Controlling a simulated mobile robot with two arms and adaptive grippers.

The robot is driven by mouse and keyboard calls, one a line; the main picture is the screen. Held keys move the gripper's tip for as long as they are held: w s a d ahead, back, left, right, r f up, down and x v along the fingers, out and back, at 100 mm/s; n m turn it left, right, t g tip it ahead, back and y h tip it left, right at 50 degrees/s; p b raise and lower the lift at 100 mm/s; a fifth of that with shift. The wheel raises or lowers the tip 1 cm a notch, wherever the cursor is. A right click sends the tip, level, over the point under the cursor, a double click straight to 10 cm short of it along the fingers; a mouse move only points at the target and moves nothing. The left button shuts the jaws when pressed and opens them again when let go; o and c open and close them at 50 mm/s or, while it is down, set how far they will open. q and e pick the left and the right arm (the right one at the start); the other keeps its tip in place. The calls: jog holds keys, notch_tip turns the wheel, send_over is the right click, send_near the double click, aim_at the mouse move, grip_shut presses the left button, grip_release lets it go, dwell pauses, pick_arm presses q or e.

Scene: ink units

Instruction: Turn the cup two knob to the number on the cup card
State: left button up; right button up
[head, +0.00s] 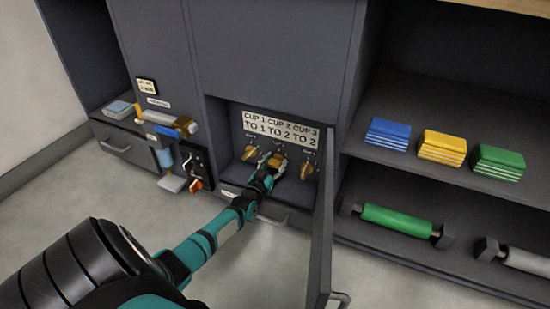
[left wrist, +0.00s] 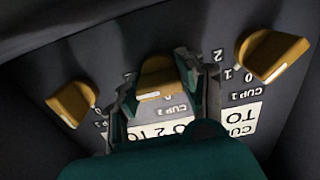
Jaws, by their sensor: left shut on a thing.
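The white cup card (head: 280,129) in the open recess reads CUP 1 TO 1, CUP 2 TO 2, CUP 3 TO 2. Below it are three yellow knobs: cup one (head: 250,152), cup two (head: 277,161) and cup three (head: 306,169). My left gripper (head: 268,169) is shut on the cup two knob, its fingers on either side. The left wrist view, upside down, shows the cup two knob (left wrist: 157,76) between the fingers, its white mark towards the CUP 2 label. Its number scale is mostly hidden. The cup one knob (left wrist: 270,55) is at right, the cup three knob (left wrist: 72,103) at left.
An open grey door (head: 323,205) stands just right of the recess. Shelves further right hold blue (head: 388,134), yellow (head: 443,147) and green (head: 499,162) blocks and a green roller (head: 397,221). Left of the recess is a dark panel with a lever (head: 196,168).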

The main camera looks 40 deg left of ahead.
pick_arm(q)
jog(key=shift+f, duration=0.1)
dwell(0.3)
jog(key=o, duration=1.2)
jog(key=shift+s, duration=0.15)
jog(key=v, duration=1.2)
